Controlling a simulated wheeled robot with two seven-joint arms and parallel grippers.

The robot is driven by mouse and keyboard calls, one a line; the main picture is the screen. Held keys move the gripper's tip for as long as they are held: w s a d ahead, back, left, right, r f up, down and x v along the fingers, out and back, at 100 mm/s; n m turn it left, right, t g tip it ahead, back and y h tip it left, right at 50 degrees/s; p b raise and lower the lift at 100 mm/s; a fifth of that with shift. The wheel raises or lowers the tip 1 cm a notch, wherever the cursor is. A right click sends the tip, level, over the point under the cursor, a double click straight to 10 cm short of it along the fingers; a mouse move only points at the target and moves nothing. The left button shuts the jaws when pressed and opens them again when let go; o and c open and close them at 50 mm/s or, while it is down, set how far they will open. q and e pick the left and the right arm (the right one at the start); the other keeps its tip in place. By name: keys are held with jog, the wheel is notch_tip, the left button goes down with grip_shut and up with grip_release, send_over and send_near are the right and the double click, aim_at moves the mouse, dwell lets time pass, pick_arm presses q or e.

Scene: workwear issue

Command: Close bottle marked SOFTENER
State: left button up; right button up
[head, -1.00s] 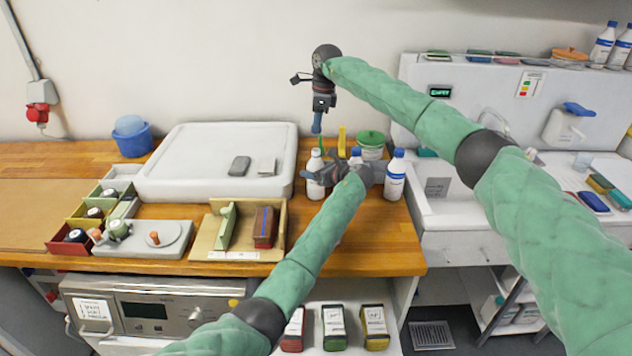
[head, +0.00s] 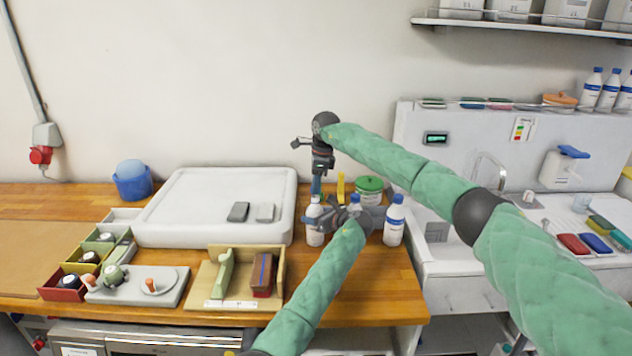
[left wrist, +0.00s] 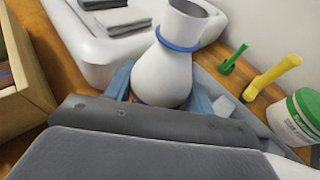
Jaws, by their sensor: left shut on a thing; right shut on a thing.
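A white bottle (head: 314,238) stands on the wooden counter, its label not readable. In the left wrist view the bottle (left wrist: 163,75) is upright, with a blue ring round its neck and a seemingly open, uncapped mouth. My left gripper (head: 316,221) is shut around its body from the right; its blue fingers (left wrist: 200,103) lie on both sides. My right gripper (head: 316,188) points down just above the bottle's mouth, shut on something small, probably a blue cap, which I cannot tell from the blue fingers. Whether it touches the bottle is unclear.
Blue-capped bottles stand to the right, one (head: 394,222) clear and one (head: 354,202) partly behind my left gripper. A green-lidded tub (head: 369,190) and a yellow upright item (head: 340,187) stand behind. A white raised tray (head: 215,195) is close on the left.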

jog(key=shift+f, duration=0.1)
dwell(0.3)
jog(key=shift+f, duration=0.75)
jog(key=shift+f, duration=0.55)
dwell(0.3)
